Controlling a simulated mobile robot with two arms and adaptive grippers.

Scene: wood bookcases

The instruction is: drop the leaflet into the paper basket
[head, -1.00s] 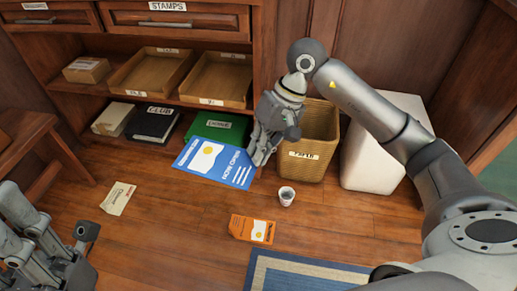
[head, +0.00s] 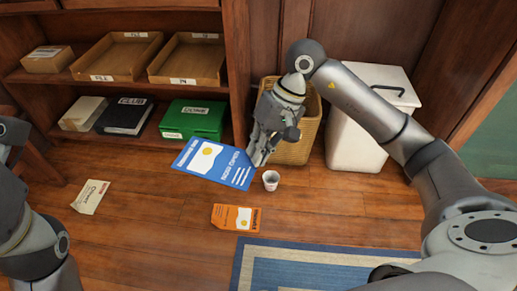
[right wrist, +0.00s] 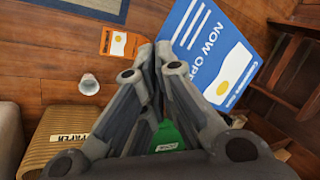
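The blue leaflet (head: 205,165) with a yellow dot hangs above the floor. My right gripper (head: 258,156) is shut on its right corner. In the right wrist view, the leaflet (right wrist: 222,45) shows beyond the closed fingertips (right wrist: 153,70). The wicker paper basket (head: 305,145) stands right behind my right gripper, which hides part of its front. Its paper label (right wrist: 70,137) shows in the right wrist view. The leaflet is outside the basket, to its left. Part of my left arm's end (head: 35,255) is at the left edge; its fingers are not clear.
A white lidded bin (head: 360,135) stands right of the basket. A small cup (head: 271,180), an orange card (head: 236,217) and a cream paper (head: 91,197) are on the floor. The shelf holds trays (head: 118,58) and a green box (head: 195,120). A blue rug (head: 300,268) lies in front.

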